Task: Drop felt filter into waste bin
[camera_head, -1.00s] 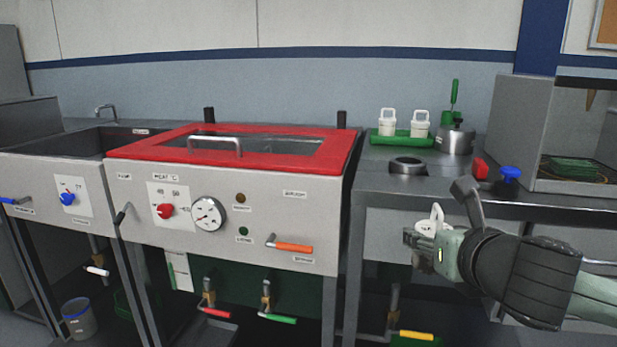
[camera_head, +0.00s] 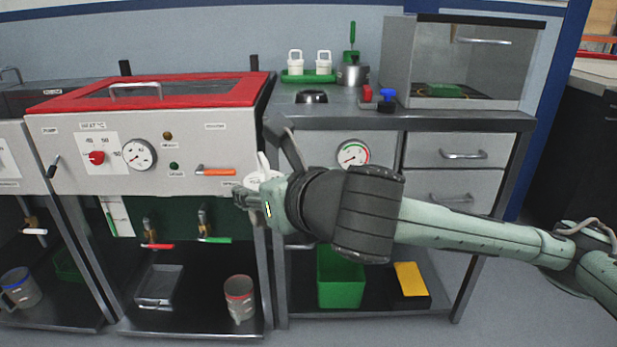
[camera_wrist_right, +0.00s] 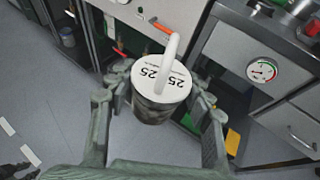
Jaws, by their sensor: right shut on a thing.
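My right gripper (camera_head: 250,196) is shut on a white-topped felt filter (camera_head: 262,172) with a looped handle, held in front of the bench. In the right wrist view the filter (camera_wrist_right: 162,82) sits between both fingers, upright, its top marked "25" and its lower body dark grey. A green open-topped bin (camera_head: 341,280), possibly the waste bin, stands on the low shelf under the right bench, below and right of the gripper. No label on it is readable. My left gripper is not in view.
The bench top (camera_head: 440,116) overhangs the shelf. Two white-handled items stand on a green tray (camera_head: 296,77).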

